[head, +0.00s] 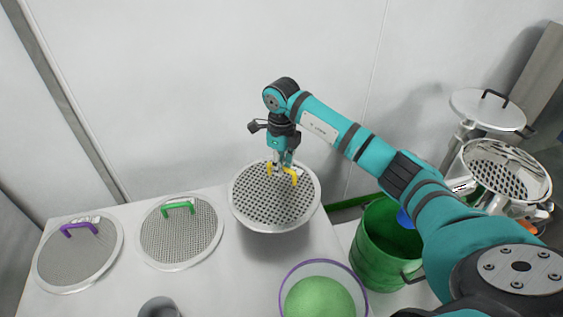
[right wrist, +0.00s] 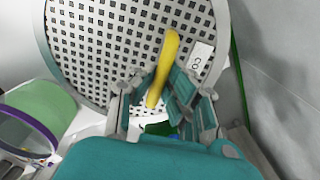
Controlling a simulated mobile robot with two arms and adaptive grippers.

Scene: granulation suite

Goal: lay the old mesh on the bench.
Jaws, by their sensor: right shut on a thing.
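A round perforated mesh (head: 258,207) with a pale metal rim and a yellow handle (head: 293,177) hangs from my right gripper (head: 283,168). The gripper points down and is shut on the handle. The mesh is over the right part of the white bench (head: 235,285), its right edge near the bench's right edge. It looks held above the top, but the gap is hard to judge. The right wrist view shows the mesh (right wrist: 110,45), the yellow handle (right wrist: 163,70) between the fingers and a white label (right wrist: 199,57). My left gripper is out of view.
A mesh with a green handle (head: 180,240) and one with a purple handle (head: 75,260) lie on the bench to the left. A purple-rimmed bowl of green material (head: 320,300) and a grey cup (head: 159,308) stand in front. Right are a green bin (head: 372,255) and a steel vessel (head: 507,170).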

